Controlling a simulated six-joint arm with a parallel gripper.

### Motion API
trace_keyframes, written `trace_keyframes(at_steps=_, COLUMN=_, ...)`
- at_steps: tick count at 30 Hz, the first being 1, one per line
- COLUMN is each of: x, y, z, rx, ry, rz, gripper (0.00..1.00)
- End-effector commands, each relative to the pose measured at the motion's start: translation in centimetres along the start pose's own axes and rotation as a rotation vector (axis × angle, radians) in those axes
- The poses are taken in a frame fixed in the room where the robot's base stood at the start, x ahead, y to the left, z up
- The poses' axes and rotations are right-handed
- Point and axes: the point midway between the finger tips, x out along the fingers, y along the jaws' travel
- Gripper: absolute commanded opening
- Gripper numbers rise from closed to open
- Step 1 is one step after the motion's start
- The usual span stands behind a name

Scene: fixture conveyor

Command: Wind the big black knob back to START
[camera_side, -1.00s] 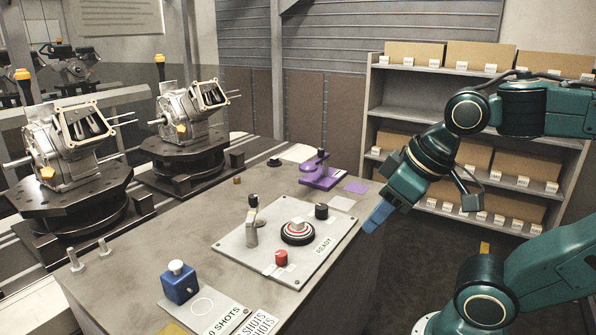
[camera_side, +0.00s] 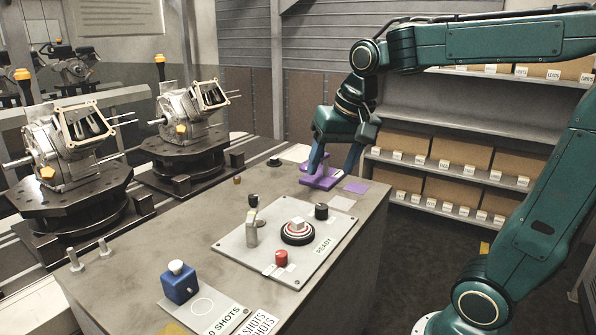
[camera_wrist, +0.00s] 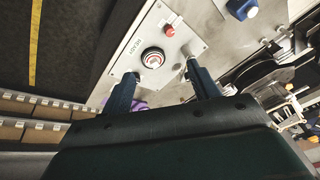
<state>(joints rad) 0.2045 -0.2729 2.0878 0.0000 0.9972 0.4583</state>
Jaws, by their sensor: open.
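The big black knob (camera_side: 297,236) sits on a pale panel (camera_side: 262,262) on the workbench. It is round, with a red and white ring and a pale block on top. The panel's READY lettering is beside it; I cannot read a START mark. In the wrist view the knob (camera_wrist: 153,58) lies beyond and between the fingertips, nothing covering it. My gripper (camera_side: 333,170) is open and empty, pointing down by the purple fixture (camera_side: 322,178) at the bench's far end, well behind the knob. The fingers (camera_wrist: 163,72) also show in the wrist view.
A lever (camera_side: 252,223), a red button (camera_side: 281,258) and a small black knob (camera_side: 321,211) stand around the big knob. A blue box with a white button (camera_side: 179,282) is at the front. Engine housings on turntables (camera_side: 65,205) line the left. Shelves with boxes (camera_side: 450,190) stand behind.

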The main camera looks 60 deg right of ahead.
Motion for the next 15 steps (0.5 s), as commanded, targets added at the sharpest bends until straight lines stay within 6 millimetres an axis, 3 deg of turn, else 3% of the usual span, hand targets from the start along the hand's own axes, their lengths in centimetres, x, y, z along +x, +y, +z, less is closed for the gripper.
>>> trace_keyframes(at_steps=15, x=6.0, y=2.2, z=-11.8, rx=0.539, ry=-0.084, rz=0.119, gripper=0.6)
